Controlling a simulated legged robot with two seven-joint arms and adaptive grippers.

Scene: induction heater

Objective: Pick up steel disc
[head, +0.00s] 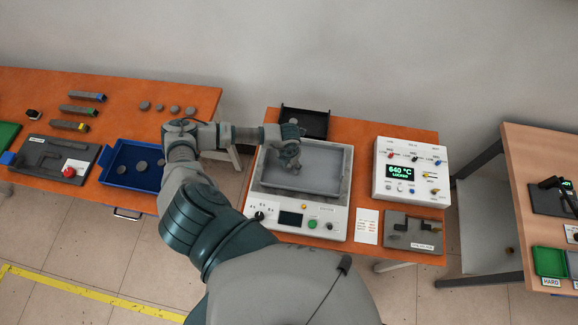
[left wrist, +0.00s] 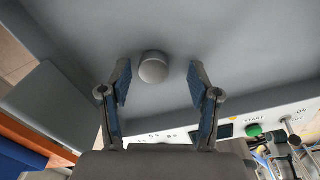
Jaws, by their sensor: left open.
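My left gripper (head: 291,162) hangs over the grey basin of the induction heater (head: 330,178). In the left wrist view the gripper (left wrist: 160,80) is open, its two blue-padded fingers wide apart. A round grey steel disc (left wrist: 153,67) lies on the grey surface just beyond the fingertips, between their lines and nearer the left finger. Neither finger visibly touches it. In the head view I cannot make out this disc, as the gripper covers that area. My right gripper is not in view.
A black tray (head: 318,122) stands behind the heater. A control box reading 640 °C (head: 411,172) is at its right. The left table holds a blue tray (head: 117,176) with discs, several loose grey discs (head: 174,109) and colored-end bars (head: 78,110).

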